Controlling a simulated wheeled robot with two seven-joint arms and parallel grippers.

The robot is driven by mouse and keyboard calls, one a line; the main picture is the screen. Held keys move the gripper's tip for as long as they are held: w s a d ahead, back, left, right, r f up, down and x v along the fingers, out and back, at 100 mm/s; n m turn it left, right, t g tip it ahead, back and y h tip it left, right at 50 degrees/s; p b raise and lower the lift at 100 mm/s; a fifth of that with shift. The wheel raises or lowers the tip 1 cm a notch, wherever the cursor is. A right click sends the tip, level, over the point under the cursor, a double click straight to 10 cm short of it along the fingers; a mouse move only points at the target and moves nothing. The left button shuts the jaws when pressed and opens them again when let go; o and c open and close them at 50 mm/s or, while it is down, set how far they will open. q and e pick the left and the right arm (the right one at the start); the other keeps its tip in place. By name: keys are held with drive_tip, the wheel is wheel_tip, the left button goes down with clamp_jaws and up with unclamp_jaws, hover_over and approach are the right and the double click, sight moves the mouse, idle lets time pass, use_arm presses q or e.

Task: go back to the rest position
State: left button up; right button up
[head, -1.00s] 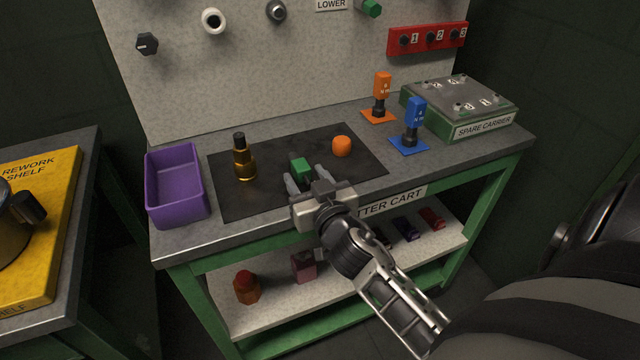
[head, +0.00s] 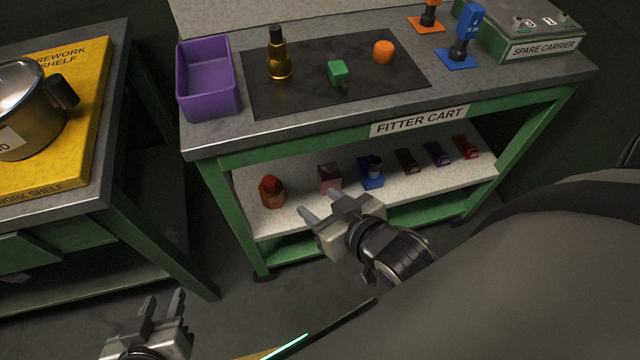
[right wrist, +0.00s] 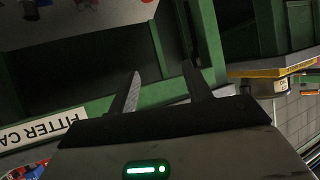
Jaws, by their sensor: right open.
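My right gripper (head: 321,203) is open and empty in front of the cart's lower shelf, below the worktop. In the right wrist view its two fingers (right wrist: 160,72) stand apart with nothing between them. My left gripper (head: 166,298) is low at the bottom left of the head view, its fingers apart and empty. The green block (head: 338,72) lies on the dark mat (head: 290,98) on the fitter cart (head: 470,92), clear of both grippers. An orange piece (head: 383,51) and a black and gold bottle-like piece (head: 279,55) are on the same mat.
A purple bin (head: 232,95) stands at the worktop's left. Blue (head: 464,42) and orange tools and the spare carrier (head: 545,47) are at the right. The lower shelf (head: 300,212) holds several small pieces. The yellow rework shelf (head: 92,110) with a pot (head: 35,130) is at left.

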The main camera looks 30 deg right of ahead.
drive_tip(key=shift+n+g+y, duration=0.6)
drive_tip(key=shift+g+y, duration=0.2)
drive_tip(key=s+a+f, duration=0.2)
drive_tip(key=a, duration=0.1)
drive_tip(key=shift+s+f, duration=0.3)
drive_tip(key=shift+f, duration=0.05)
